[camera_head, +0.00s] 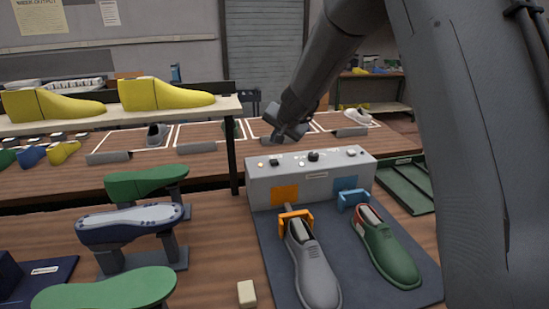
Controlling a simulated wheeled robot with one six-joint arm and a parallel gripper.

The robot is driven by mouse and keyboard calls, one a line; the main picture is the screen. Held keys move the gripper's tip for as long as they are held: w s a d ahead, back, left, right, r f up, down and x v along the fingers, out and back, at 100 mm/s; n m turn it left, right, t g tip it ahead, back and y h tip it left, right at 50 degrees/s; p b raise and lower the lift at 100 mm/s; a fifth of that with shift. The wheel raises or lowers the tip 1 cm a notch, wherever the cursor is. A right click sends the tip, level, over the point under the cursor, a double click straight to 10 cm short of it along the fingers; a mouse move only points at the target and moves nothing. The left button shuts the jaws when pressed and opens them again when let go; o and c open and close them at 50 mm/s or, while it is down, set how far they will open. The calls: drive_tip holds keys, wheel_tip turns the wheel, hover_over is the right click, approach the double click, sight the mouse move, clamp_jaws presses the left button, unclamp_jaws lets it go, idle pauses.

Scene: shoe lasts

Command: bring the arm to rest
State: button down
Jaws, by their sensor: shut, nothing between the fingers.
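My arm comes down from the top right, with a large dark grey link filling much of the right side. My gripper (286,134) is at the lower end of the forearm, in front of the back bench and above the grey control box (312,176). It is shut and holds nothing. It appears apart from the box. Its fingers are small and dark in this view.
A grey shoe (312,268) and a green shoe (386,252) stand on a dark mat (270,252) before the box. Green lasts (146,182) and a blue-white one (130,224) sit on stands at left. Yellow lasts (165,95) lie on a shelf (70,124).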

drive_tip(key=shift+f, duration=0.1)
idle(0.4)
drive_tip(key=s+d+f+n+g+h+b, duration=0.1)
drive_tip(key=s+d+f, duration=0.3)
drive_tip(key=s, duration=0.9)
drive_tip(key=s+d+f+n+g+b, duration=0.2)
drive_tip(key=s+d+f+g, duration=0.2)
drive_tip(key=s, duration=0.9)
drive_tip(key=s+d+f+n+g+h+b, duration=0.1)
drive_tip(key=s+d+f, duration=0.4)
drive_tip(key=s, duration=0.9)
drive_tip(key=d+n+g+b, duration=0.1)
drive_tip(key=d, duration=0.1)
drive_tip(key=shift+d+n+h, duration=0.3)
drive_tip(key=shift+d, duration=0.05)
